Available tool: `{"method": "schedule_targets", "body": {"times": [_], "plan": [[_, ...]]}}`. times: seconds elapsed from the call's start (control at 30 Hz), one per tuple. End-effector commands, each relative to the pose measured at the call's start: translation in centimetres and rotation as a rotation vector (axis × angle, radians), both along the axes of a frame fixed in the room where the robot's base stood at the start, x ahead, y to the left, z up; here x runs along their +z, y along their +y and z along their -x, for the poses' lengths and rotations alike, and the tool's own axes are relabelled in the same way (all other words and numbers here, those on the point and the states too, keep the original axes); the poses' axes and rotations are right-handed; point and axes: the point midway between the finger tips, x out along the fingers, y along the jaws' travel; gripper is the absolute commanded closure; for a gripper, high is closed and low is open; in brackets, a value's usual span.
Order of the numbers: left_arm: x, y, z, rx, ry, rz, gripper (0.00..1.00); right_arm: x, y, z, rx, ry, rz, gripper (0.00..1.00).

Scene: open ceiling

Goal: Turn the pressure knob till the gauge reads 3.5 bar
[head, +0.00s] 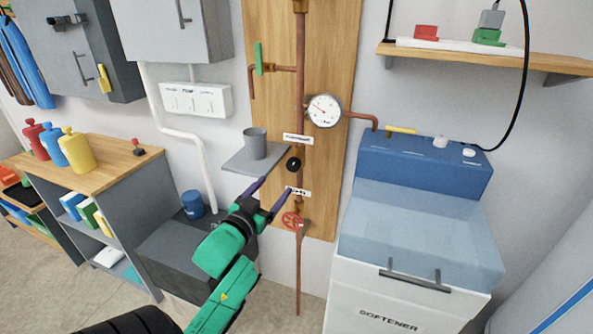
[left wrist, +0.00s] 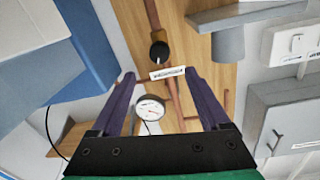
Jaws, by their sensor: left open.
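The black pressure knob (head: 293,163) sits on the copper pipe on the wooden board, below a small white label; it shows also in the left wrist view (left wrist: 159,51). The round white gauge (head: 324,110) is above and right of it; its red needle points to the upper left, and its figures are too small to read. The gauge shows in the left wrist view too (left wrist: 150,107). My left gripper (head: 276,186) is open and empty, its purple fingers just below and left of the knob, apparently not touching it. My right gripper is not in view.
A red valve wheel (head: 292,221) is on the pipe below the knob. A grey shelf (head: 250,163) with a grey cup (head: 255,143) juts out left of the knob. The blue and white softener (head: 415,215) stands to the right. A green-handled valve (head: 258,59) is higher up.

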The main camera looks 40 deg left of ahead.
Motion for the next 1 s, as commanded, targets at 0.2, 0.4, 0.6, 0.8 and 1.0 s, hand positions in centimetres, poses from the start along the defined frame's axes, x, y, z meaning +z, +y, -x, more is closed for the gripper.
{"method": "schedule_targets", "body": {"times": [0.2,0.4,0.6,0.8,1.0], "plan": [[0.4,1.5,-5.8,-0.001,-0.003,-0.001,0.21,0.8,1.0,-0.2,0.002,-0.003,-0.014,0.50],[0.2,2.7,-10.3,0.000,-0.001,0.001,0.21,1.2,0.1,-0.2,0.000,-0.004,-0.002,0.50],[0.0,3.1,-11.9,-0.001,0.001,0.000,0.21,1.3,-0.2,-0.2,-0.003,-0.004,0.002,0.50],[0.0,3.1,-11.9,-0.001,0.001,0.000,0.21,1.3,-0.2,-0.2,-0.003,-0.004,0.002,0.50],[0.0,3.1,-11.9,-0.002,0.002,0.001,0.97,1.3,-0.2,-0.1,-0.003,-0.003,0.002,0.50]]}}
